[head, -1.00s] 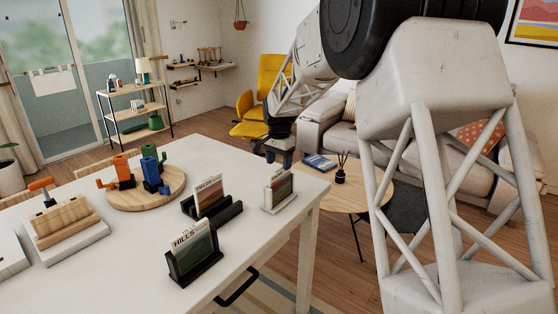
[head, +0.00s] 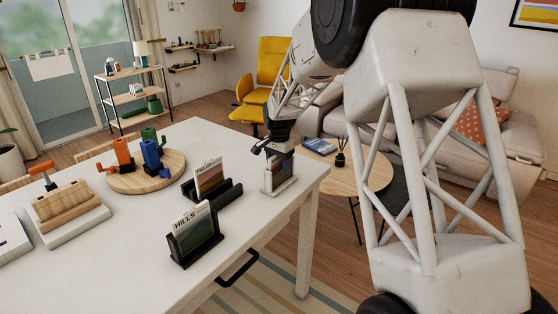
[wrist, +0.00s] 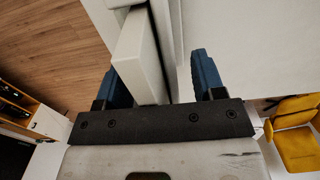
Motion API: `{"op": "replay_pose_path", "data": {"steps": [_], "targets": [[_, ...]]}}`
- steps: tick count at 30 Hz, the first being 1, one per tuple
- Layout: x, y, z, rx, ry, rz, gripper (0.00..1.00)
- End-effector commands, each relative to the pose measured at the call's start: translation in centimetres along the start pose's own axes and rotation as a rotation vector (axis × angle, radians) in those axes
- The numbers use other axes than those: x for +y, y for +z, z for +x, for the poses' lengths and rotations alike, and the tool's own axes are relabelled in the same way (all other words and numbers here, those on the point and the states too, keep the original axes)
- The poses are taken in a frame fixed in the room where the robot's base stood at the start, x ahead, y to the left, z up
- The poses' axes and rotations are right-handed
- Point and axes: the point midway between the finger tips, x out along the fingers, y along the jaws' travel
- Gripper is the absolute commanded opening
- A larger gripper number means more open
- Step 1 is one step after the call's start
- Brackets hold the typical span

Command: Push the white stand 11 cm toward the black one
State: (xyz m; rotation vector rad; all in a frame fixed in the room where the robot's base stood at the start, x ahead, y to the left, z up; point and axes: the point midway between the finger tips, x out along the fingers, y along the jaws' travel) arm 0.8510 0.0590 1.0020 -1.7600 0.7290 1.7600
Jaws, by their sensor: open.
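The white stand (head: 279,190) is at the right edge of the white table, upright, with a picture card in it. My gripper (head: 272,152) is at the top of this stand and partly covers its card in the head view. In the wrist view my gripper (wrist: 160,82) has its blue fingers apart, with a white upright part of the stand (wrist: 139,60) showing between them. I cannot tell whether they touch it. A black stand (head: 196,248) with a "HILLS" card is at the front. A longer black stand (head: 226,196) with a "FIELDS" card is left of the white stand.
A round wooden board (head: 143,180) with orange, blue and green pieces is left of the stands. A wooden block on a white base (head: 68,225) is farther left. The white tabletop (head: 120,265) is clear in front. A low round table (head: 362,178) stands beyond the right edge.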

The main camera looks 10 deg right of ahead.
Motion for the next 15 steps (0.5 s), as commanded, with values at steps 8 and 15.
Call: {"op": "replay_pose_path", "data": {"steps": [8,15], "targets": [[0.0,0.0,-0.03,0.0,0.0,0.0,0.43],[0.0,0.0,-0.04,0.0,0.0,0.0,0.06]]}}
